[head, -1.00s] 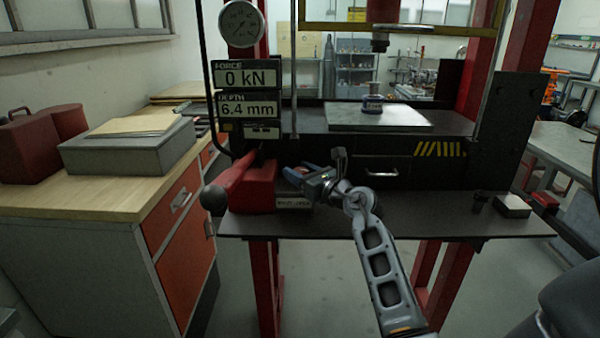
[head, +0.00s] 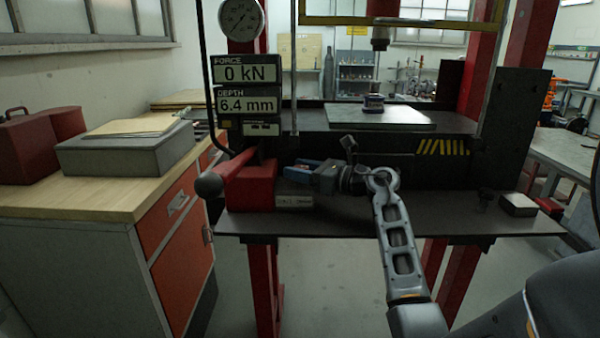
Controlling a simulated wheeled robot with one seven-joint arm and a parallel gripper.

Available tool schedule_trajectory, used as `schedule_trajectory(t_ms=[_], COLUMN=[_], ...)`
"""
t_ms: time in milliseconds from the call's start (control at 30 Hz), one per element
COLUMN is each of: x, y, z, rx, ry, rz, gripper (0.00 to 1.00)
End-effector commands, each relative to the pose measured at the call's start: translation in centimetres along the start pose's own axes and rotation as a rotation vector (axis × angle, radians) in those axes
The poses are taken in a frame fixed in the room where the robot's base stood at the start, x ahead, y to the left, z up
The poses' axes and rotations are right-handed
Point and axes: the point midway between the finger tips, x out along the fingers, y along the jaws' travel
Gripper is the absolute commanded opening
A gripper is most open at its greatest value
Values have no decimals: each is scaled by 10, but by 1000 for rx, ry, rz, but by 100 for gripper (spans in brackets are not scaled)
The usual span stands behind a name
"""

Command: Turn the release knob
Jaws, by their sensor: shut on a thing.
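My gripper (head: 293,170) is beside the right face of the red pump block (head: 258,188) on the press. Its blue-grey fingers point left and are shut on the release knob. The knob itself is hidden between the fingers, so its angle cannot be seen. The display (head: 246,89) left of the press frame reads 0 kN force and 6.4 mm depth. The round gauge (head: 241,18) is above it.
A red lever with a dark ball end (head: 209,185) sticks out left of the block. A small labelled box (head: 294,197) is just below my gripper. A grey plate (head: 400,118) with a small part (head: 373,103) lies on the press bed. A wooden bench (head: 70,195) stands left.

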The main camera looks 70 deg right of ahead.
Motion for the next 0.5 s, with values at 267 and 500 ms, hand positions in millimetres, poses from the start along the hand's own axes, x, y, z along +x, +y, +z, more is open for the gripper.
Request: schedule_trajectory(t_ms=[267,500], x=[0,0], y=[0,0], z=[0,0], rx=[0,0], ry=[0,0], rz=[0,-1], gripper=[64,69])
